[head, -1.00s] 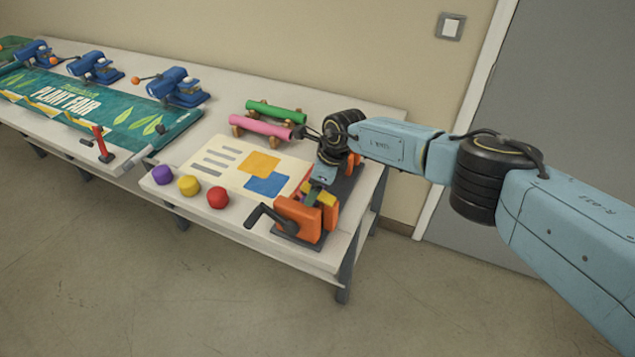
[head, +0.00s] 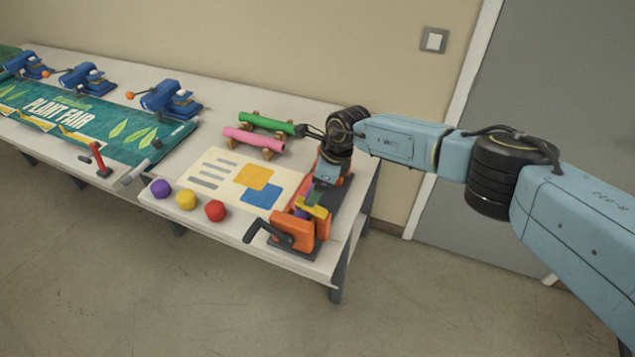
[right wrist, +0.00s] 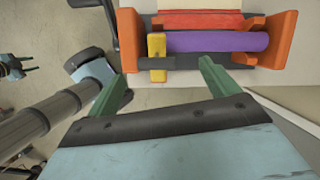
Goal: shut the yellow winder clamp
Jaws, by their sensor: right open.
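The yellow winder clamp (head: 313,211) is at the near end of the orange winder (head: 298,233), on the table's right end. In the right wrist view the clamp (right wrist: 157,57) stands across the left end of a purple roll (right wrist: 215,42), beside the left orange bracket (right wrist: 130,40). I cannot tell whether it is fully shut. My right gripper (right wrist: 164,75) is open and empty, its green fingers apart on either side of the clamp's line and short of it. In the head view this gripper (head: 321,190) hangs just behind the clamp. A small dark shape (right wrist: 15,68) may be my left gripper.
A dark crank (head: 268,232) sticks out left of the winder. A printed sheet (head: 215,160) and purple, yellow and red balls (head: 215,211) lie left of it. Pink (head: 252,138) and green rolls (head: 265,122) rest behind. The floor in front is clear.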

